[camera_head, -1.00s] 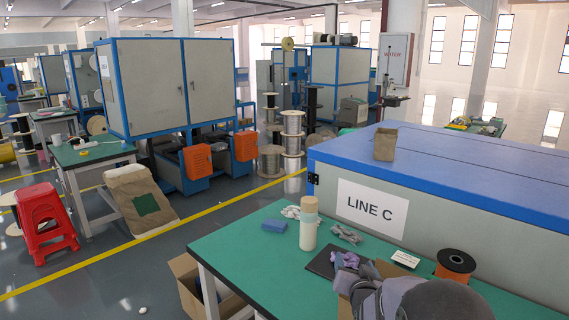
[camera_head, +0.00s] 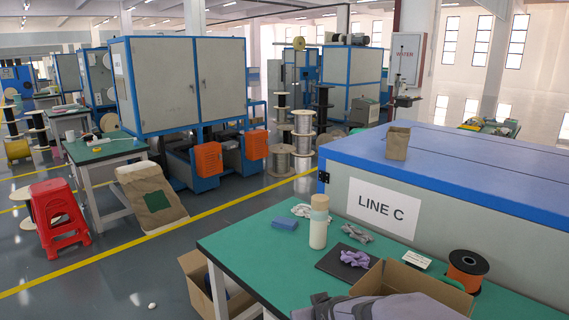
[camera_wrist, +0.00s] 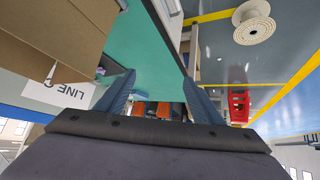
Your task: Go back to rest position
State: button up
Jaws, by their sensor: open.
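My gripper (camera_wrist: 160,90) is open in the wrist view, its two dark fingers spread wide with nothing held between them. The picture there is turned over, with the green table top beyond the fingers. In the head view only a grey part of my arm shows at the bottom edge, over the near side of the green table (camera_head: 262,245); it covers part of an open cardboard box (camera_head: 425,284). A purple cloth or glove (camera_head: 355,258) lies on a black mat (camera_head: 331,263), apart from my arm.
A cream bottle (camera_head: 318,230), blue block (camera_head: 285,224), grey glove (camera_head: 357,233) and orange-black spool (camera_head: 467,268) stand or lie on the table. The blue-topped LINE C cabinet (camera_head: 450,170) borders its back. Another box (camera_head: 200,275) is beside the table on the floor.

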jog(key=s+d+f+m+g+p, duration=0.1)
jog(key=s+d+g, duration=0.1)
jog(key=s, duration=0.6)
jog(key=s+d+f+m+g+h+p, duration=0.1)
jog(key=s+d+g, duration=0.2)
jog(key=s, duration=0.6)
jog(key=s+d+f+m+g+p, duration=0.1)
jog(key=s+d+g, duration=0.2)
jog(key=s, duration=0.5)
jog(key=shift+s, duration=0.2)
jog(key=shift+o, duration=0.5)
jog(key=shift+s+d, duration=0.1)
jog(key=shift+s, duration=0.35)
jog(key=shift+w, duration=0.1)
